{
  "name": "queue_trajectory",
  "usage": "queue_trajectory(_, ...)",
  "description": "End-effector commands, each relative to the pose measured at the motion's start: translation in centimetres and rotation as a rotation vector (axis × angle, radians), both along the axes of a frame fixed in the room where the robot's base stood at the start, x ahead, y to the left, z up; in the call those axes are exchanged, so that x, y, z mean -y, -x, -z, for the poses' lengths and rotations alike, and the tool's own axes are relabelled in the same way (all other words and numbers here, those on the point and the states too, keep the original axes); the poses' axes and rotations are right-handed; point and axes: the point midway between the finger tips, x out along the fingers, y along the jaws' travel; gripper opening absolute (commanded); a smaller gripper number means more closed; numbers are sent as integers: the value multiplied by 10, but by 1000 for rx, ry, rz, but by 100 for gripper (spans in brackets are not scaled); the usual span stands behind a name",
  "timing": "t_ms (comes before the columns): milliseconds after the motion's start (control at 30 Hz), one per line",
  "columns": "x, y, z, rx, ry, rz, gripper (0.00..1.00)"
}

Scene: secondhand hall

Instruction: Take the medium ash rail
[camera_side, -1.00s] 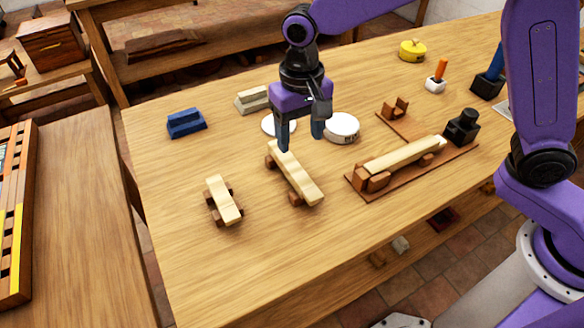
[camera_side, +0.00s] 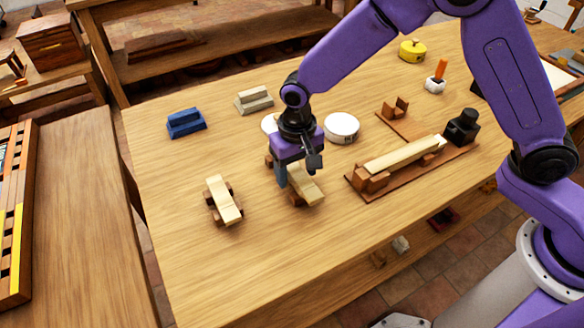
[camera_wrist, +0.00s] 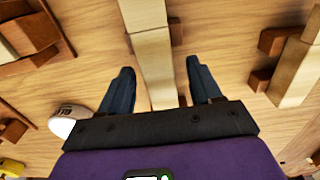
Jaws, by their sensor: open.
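The medium ash rail (camera_side: 309,190) is a pale wooden bar resting on small brown blocks near the middle of the table. My gripper (camera_side: 291,180) is down over it in the side view and hides its far part. In the wrist view the rail (camera_wrist: 154,62) runs between the two blue fingers of my gripper (camera_wrist: 160,68), one on each side. The fingers are open, with a visible gap to the rail on both sides. A shorter pale rail (camera_side: 224,199) on brown blocks lies to the left. A longer one (camera_side: 400,155) lies on a brown fixture to the right.
A white round object (camera_side: 341,128) stands behind my gripper, with another white disc partly hidden beside it. A blue block (camera_side: 186,122) and a grey-green block (camera_side: 254,99) sit at the back left. The table front (camera_side: 270,265) is clear.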

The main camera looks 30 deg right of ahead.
Motion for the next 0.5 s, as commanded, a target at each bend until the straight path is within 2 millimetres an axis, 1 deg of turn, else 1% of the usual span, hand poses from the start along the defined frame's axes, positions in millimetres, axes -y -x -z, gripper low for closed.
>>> queue_trajectory(167, 0, 0, 0, 0, 0, 0, 64)
queue_trajectory(200, 0, 0, 0, 0, 0, 0, 57)
queue_trajectory(267, 0, 0, 0, 0, 0, 0, 38)
queue_trajectory(300, 0, 0, 0, 0, 0, 0, 25)
queue_trajectory(367, 0, 0, 0, 0, 0, 0, 5)
queue_trajectory(400, 0, 0, 0, 0, 0, 0, 0)
queue_trajectory(500, 0, 0, 0, 1, -1, 0, 0)
